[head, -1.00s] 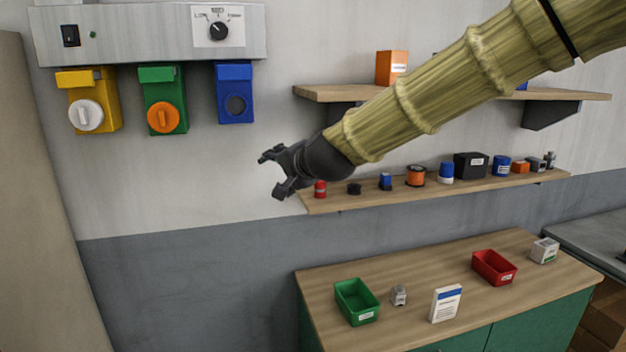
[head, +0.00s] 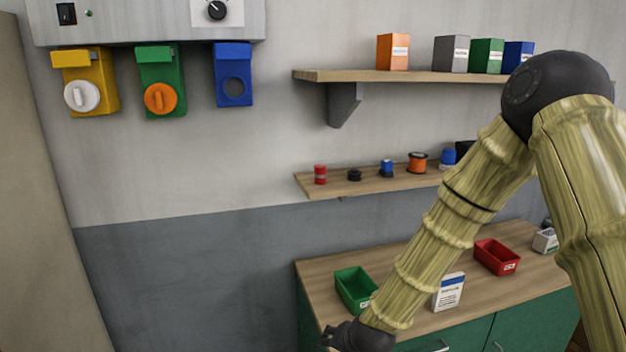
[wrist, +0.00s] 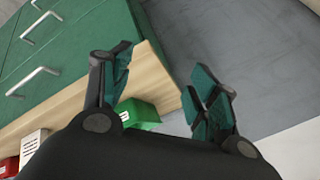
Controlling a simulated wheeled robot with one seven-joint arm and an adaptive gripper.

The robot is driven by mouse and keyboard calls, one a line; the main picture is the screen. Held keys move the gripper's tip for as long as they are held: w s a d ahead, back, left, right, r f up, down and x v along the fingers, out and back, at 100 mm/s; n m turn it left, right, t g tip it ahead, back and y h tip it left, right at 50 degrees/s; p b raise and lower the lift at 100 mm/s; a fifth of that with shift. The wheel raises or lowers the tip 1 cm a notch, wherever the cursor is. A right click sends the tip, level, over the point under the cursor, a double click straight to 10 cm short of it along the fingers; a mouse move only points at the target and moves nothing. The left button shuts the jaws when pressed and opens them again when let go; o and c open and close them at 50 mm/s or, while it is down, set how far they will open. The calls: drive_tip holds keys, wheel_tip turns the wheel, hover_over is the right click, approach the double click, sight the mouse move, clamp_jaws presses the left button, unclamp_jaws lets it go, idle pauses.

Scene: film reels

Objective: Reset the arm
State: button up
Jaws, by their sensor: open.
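My gripper is open and empty. In the wrist view its two fingers (wrist: 160,95) stand apart, with the cabinet edge and floor showing between them. In the head view only the dark wrist end of the gripper (head: 343,336) shows at the bottom, in front of the green cabinet; its fingertips are hard to make out there. My arm is folded, with its elbow high at the right and the forearm slanting down to the left across the worktop.
A wooden worktop (head: 330,268) holds a green bin (head: 355,289), a white-and-blue box (head: 449,292) and a red bin (head: 497,257). Two wall shelves carry boxes and spools. Yellow, green and blue holders (head: 233,75) hang at the left. The space before the left wall is clear.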

drive_tip(key=s+d+f+n+g+h+b, duration=0.1)
drive_tip(key=s+d+f, duration=0.4)
drive_tip(key=s+f, duration=0.5)
drive_tip(key=s+d+f+n+g+h+b, duration=0.1)
drive_tip(key=s+d+f, duration=0.5)
drive_tip(key=s, duration=0.9)
drive_tip(key=s+d+f+n+g+b, duration=0.2)
drive_tip(key=s+d+f+g+b, duration=0.1)
drive_tip(key=s+f, duration=1)
drive_tip(key=shift+d+f+n+g+h, duration=0.4)
drive_tip(key=shift+d+g, duration=0.4)
drive_tip(key=shift+d, duration=0.45)
